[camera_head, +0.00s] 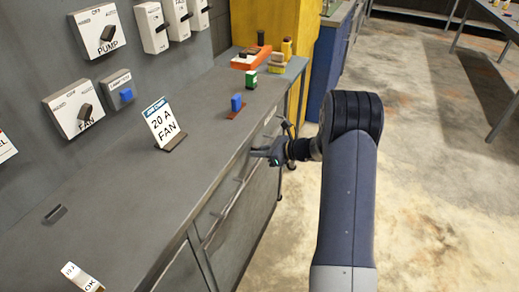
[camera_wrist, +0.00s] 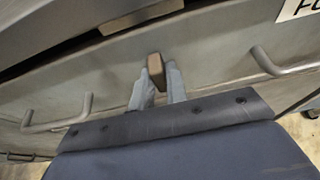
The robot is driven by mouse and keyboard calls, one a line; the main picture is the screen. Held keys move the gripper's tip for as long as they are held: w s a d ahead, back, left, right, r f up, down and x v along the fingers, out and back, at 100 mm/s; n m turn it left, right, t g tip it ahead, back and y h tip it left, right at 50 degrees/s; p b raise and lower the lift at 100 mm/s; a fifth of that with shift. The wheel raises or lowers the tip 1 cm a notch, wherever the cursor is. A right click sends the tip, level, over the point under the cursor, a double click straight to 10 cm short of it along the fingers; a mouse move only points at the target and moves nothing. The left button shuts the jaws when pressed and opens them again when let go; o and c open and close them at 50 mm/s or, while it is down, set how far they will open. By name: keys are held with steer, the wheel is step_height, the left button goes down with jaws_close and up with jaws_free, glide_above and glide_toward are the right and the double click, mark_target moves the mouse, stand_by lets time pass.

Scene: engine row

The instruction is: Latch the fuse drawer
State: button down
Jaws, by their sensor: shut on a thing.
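My gripper (camera_head: 262,155) is at the front of the grey bench, over the upper cabinet front near its far end. In the wrist view my gripper (camera_wrist: 157,88) has its two pale fingers close together on a small brown block (camera_wrist: 156,68), which stands out from the grey drawer front (camera_wrist: 112,62). Whether this block is the fuse drawer's latch I cannot tell for sure. A bar handle (camera_wrist: 284,66) is to the right of the fingers, and another handle (camera_wrist: 62,122) is to the left. The head view hides the block.
The grey bench top (camera_head: 130,205) carries a "20 A FAN" card (camera_head: 162,123), a blue fuse (camera_head: 236,103), a green block (camera_head: 251,81) and an orange tray (camera_head: 247,62). Switch boxes line the wall.

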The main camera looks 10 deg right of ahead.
stand_by(0.3)
steer(key=c, duration=1.4)
jaws_free()
steer(key=shift+d, duration=0.1)
steer(key=v, duration=1)
steer(key=shift+s+d+r, duration=0.15)
steer(key=shift+d+r, duration=0.05)
steer(key=x, duration=1)
steer(key=shift+a+f, duration=0.25)
steer(key=shift+a, duration=0.05)
